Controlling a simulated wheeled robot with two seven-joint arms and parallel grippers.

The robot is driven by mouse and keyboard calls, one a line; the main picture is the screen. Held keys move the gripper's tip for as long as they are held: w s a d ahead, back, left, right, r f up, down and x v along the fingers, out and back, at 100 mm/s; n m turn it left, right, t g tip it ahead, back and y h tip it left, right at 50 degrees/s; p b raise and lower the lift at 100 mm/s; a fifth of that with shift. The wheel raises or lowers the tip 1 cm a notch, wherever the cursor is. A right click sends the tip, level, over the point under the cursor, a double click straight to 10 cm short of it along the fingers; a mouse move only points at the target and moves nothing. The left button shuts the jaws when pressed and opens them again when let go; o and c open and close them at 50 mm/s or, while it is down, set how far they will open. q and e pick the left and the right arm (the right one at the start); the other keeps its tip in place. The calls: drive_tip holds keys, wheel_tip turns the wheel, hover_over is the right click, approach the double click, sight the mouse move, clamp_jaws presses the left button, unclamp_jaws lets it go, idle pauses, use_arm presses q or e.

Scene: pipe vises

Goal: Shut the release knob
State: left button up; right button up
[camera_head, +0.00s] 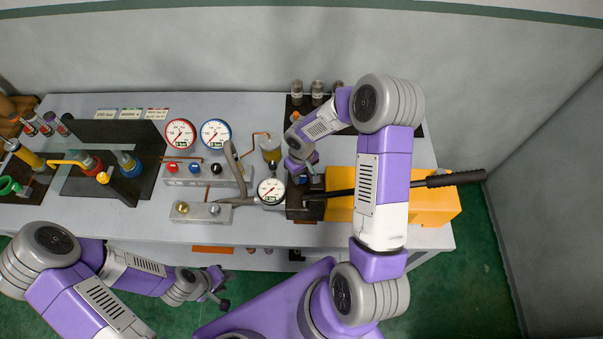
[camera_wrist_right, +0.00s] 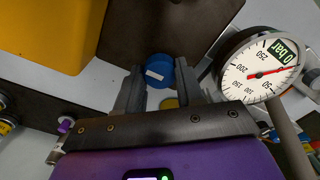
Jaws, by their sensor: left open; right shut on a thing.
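The release knob is a round blue knob (camera_wrist_right: 159,68) with a white mark on its top, seen in the right wrist view. It sits between the two finger tips of my right gripper (camera_wrist_right: 160,88), which is shut on it. In the head view my right gripper (camera_head: 303,168) is beside the pressure gauge (camera_head: 271,191) at the pump, and the arm and gripper hide most of the knob. The gauge needle also shows in the right wrist view (camera_wrist_right: 257,76), with a display that seems to read 0 bar. My left gripper (camera_head: 218,287) is open and empty, in front of the table.
A long black pump lever (camera_head: 440,180) runs over the yellow box (camera_head: 432,208) on the right. A grey valve block (camera_head: 200,211) and two gauges (camera_head: 181,134) stand left of the pump. Small jars (camera_head: 317,90) stand behind. My left gripper has free room around it.

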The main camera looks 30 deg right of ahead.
drive_tip(key=shift+f+m+b, duration=0.2)
drive_tip(key=shift+m+b, duration=1.8)
drive_tip(key=shift+b, duration=0.55)
drive_tip(key=m+b, duration=0.2)
drive_tip(key=shift+m, duration=0.4)
drive_tip(key=m+b, duration=0.1)
drive_tip(key=m, duration=0.1)
drive_tip(key=shift+r+m, duration=0.15)
drive_tip(key=shift+m, duration=0.25)
drive_tip(key=m, duration=0.3)
drive_tip(key=shift+m+b, duration=0.3)
drive_tip(key=shift+b, duration=0.1)
drive_tip(key=m+p, duration=0.1)
drive_tip(key=m, duration=0.3)
drive_tip(key=shift+r+m, duration=0.1)
drive_tip(key=shift+m, duration=0.2)
drive_tip(key=o, duration=1)
drive_tip(key=shift+o, duration=0.2)
